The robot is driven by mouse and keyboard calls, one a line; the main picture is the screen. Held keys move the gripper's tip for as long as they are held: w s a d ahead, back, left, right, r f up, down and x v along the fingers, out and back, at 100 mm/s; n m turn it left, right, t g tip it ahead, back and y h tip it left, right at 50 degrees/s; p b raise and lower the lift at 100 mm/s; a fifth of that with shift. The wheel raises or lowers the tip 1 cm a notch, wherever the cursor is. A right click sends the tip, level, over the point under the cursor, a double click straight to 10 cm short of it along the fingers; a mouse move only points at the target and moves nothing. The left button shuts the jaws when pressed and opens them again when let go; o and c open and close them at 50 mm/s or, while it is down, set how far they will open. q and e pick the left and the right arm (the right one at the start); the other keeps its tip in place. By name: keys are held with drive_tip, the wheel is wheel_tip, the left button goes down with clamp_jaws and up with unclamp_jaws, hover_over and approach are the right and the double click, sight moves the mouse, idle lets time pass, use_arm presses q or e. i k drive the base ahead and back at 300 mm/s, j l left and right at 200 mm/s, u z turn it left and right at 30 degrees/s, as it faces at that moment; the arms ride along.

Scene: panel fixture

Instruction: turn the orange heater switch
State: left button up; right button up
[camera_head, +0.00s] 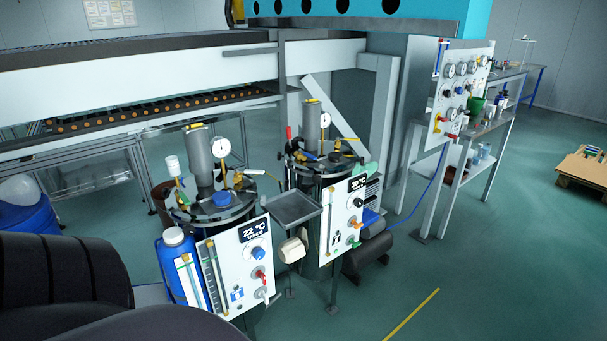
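Two white control panels stand on the fronts of two metal vessels. The right panel (341,222) has a display reading about 38 °C, a dark knob (359,202) and, below it, a small orange switch (357,225). The orange part is too small for me to tell its exact turn position. The left panel (235,262) has a display reading about 22 °C, a blue knob (257,253) and a red handle (260,275). Neither of my grippers shows in the head view, and nothing of mine touches either panel.
A blue canister (176,262) stands left of the left panel. A grey tray (294,207) and a cream-coloured object (292,250) sit between the panels. Large dark rounded shapes fill the lower left.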

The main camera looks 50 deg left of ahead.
sight(357, 226)
drive_tip(key=i+l+u, duration=0.2)
drive_tip(key=i+l, duration=0.45)
drive_tip(key=l+u, duration=0.1)
drive_tip(key=u, duration=1.7)
